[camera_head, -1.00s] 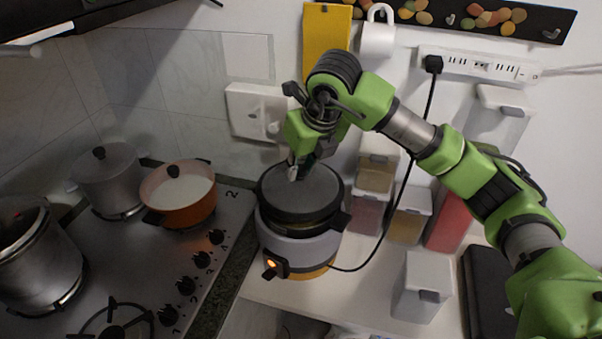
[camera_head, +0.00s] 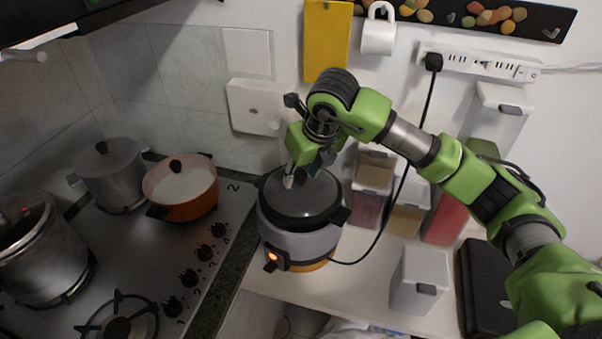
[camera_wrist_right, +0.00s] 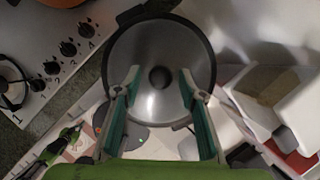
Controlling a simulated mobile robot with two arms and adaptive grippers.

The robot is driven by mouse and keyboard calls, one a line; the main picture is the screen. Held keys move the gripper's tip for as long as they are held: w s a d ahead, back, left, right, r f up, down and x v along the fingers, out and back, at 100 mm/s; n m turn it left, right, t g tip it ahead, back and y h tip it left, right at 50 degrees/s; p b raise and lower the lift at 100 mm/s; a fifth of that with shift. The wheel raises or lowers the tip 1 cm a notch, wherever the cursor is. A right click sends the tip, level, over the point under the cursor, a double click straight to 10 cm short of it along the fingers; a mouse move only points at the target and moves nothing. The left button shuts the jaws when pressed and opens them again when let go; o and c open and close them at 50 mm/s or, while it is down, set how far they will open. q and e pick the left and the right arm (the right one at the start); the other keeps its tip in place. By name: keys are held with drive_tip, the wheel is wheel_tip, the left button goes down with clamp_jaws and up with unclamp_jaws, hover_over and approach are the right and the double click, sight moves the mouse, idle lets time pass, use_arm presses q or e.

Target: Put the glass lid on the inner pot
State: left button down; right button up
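The round glass lid (camera_head: 303,200) lies level on top of the cooker (camera_head: 300,245) on the counter and looks seated inside its dark rim. The inner pot is hidden beneath it. In the right wrist view the lid (camera_wrist_right: 145,50) fills the cooker's opening, with its dark round knob (camera_wrist_right: 159,77) in the middle. My right gripper (camera_head: 302,176) is just above the lid. In the wrist view my right gripper (camera_wrist_right: 159,80) is open, with one finger on each side of the knob and gaps between. My left gripper is not in view.
A stove (camera_head: 150,255) with an orange pot (camera_head: 182,200) and metal pots is on the left. Storage containers (camera_head: 372,185) stand close behind and right of the cooker. A black cord (camera_head: 408,170) runs from the wall strip to the cooker. The counter front is partly clear.

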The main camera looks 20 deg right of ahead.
drive_tip(key=b+v, duration=0.3)
drive_tip(key=v, duration=0.8)
drive_tip(key=shift+r+b, duration=0.25)
drive_tip(key=shift+b, duration=0.1)
drive_tip(key=shift+d, duration=0.1)
